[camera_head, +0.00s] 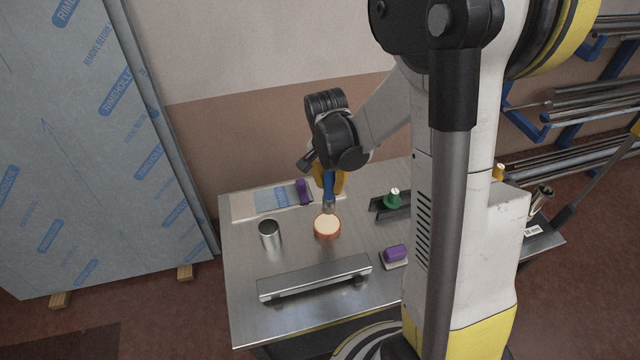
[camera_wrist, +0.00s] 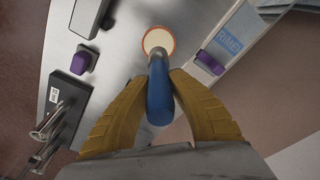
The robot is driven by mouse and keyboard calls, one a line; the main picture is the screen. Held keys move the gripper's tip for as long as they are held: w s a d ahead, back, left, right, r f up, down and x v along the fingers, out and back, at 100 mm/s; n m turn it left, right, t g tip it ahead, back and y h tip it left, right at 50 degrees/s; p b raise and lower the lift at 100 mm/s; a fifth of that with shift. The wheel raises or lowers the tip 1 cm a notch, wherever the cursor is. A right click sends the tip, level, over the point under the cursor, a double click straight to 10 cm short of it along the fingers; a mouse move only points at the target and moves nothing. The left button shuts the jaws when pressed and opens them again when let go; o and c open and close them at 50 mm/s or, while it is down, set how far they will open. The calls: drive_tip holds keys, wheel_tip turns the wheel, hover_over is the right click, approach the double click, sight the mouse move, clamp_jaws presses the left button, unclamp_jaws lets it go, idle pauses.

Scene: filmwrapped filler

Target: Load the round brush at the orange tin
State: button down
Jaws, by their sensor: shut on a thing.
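The orange tin (camera_head: 327,228) stands on the metal table with a pale cream fill showing at its top. It also shows in the wrist view (camera_wrist: 158,38). The round brush (camera_head: 329,190) has a blue handle and a grey metal ferrule. My gripper (camera_head: 331,180) is shut on the blue handle, and its yellow fingers flank the brush (camera_wrist: 160,100) in the wrist view. The brush points down at the tin, its lower end at the tin's far rim in the head view. The bristles are hidden, and I cannot tell whether they touch the fill.
A metal cup (camera_head: 269,234) stands left of the tin. A long steel bar (camera_head: 314,279) lies in front. A purple-handled block (camera_head: 395,254) and a green-knobbed piece (camera_head: 393,199) are to the right. A film-wrapped strip with a purple clamp (camera_head: 304,191) lies behind.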

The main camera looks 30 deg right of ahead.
sight(329, 201)
drive_tip(key=shift+a+f+b, duration=0.2)
drive_tip(key=shift+f+b, duration=0.3)
drive_tip(key=shift+f, duration=0.3)
drive_tip(key=shift+f+b, duration=1.5)
drive_tip(key=shift+f, duration=0.55)
drive_tip(key=shift+f+b, duration=0.55)
drive_tip(key=shift+r+p, duration=2.55)
drive_tip(key=shift+r, duration=1.05)
drive_tip(key=shift+f, duration=0.1)
